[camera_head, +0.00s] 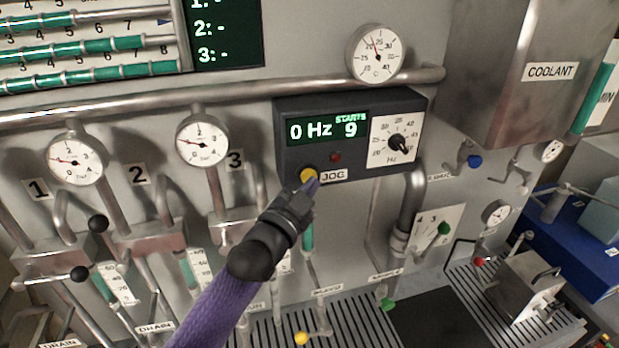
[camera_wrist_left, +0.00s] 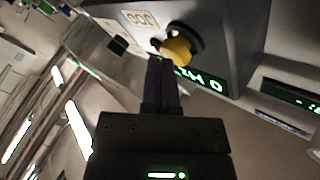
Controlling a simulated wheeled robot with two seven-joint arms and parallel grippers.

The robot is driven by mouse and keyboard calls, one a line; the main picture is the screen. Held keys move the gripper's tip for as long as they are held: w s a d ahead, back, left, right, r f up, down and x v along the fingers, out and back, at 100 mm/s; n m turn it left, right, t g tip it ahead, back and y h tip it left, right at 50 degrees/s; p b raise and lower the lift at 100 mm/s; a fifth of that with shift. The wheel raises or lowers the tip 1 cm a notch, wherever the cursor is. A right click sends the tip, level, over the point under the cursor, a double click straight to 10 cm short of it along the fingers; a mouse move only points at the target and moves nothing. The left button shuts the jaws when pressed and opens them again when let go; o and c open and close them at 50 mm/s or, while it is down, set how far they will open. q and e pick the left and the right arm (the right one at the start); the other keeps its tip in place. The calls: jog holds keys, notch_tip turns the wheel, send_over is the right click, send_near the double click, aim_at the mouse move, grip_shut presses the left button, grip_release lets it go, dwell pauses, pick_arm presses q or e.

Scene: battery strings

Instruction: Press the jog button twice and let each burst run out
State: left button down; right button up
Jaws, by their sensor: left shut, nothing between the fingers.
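The yellow jog button (camera_head: 308,175) sits on the lower left of the dark control box (camera_head: 350,165), beside the JOG label (camera_head: 334,175). The box display (camera_head: 327,130) reads 0 Hz and STARTS 9. My left gripper (camera_head: 312,184) is shut and empty, its tips right at the button's lower edge; I cannot tell whether they touch it. In the left wrist view the shut fingers (camera_wrist_left: 161,75) point at the yellow button (camera_wrist_left: 177,51), which partly shows beyond the tips. My right gripper is not in view.
A Hz dial (camera_head: 398,142) is on the box's right, and a small dark red lamp (camera_head: 335,157) is above the label. Pipes and gauges (camera_head: 203,140) stand to the left. A COOLANT tank (camera_head: 545,75) juts out at upper right. A slotted deck (camera_head: 350,318) lies below.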

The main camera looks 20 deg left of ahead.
pick_arm(q)
jog(key=shift+w+a, duration=0.2)
jog(key=shift+w, duration=0.1)
dwell(0.4)
jog(key=shift+s+d+p, duration=0.55)
jog(key=shift+s, duration=0.25)
jog(key=s+d+p, duration=0.1)
jog(key=s, duration=0.1)
jog(key=s+d+p, duration=0.1)
jog(key=s+p, duration=0.1)
jog(key=shift+d, duration=0.4)
